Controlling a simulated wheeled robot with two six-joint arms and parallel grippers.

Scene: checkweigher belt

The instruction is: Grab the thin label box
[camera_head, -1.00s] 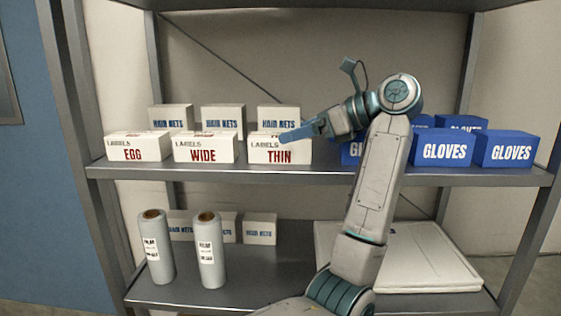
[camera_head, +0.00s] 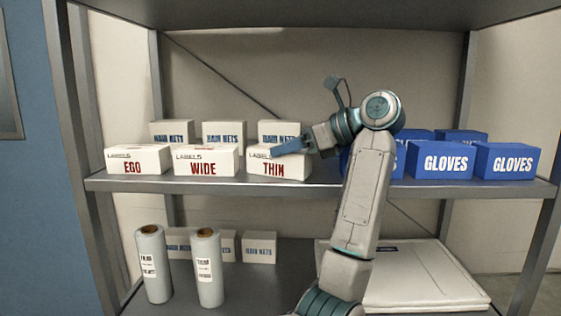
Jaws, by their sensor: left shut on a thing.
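The thin label box (camera_head: 278,170) is a white carton with red "THIN" lettering. It is at the right end of the label-box row on the upper shelf. My left gripper (camera_head: 288,148) reaches in from the right of the picture and is shut on this box at its top, with a blue finger across the upper edge. Part of the box top is hidden by the finger. The box's lower edge sits close to the shelf's front; I cannot tell whether it is lifted. My right gripper is out of view.
The wide label box (camera_head: 207,162) stands just left, then another label box (camera_head: 138,160). White hair-net boxes (camera_head: 223,134) stand behind. Blue glove boxes (camera_head: 441,161) are right, partly behind my arm. Film rolls (camera_head: 154,262) and a flat white stack (camera_head: 425,275) are on the lower shelf.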

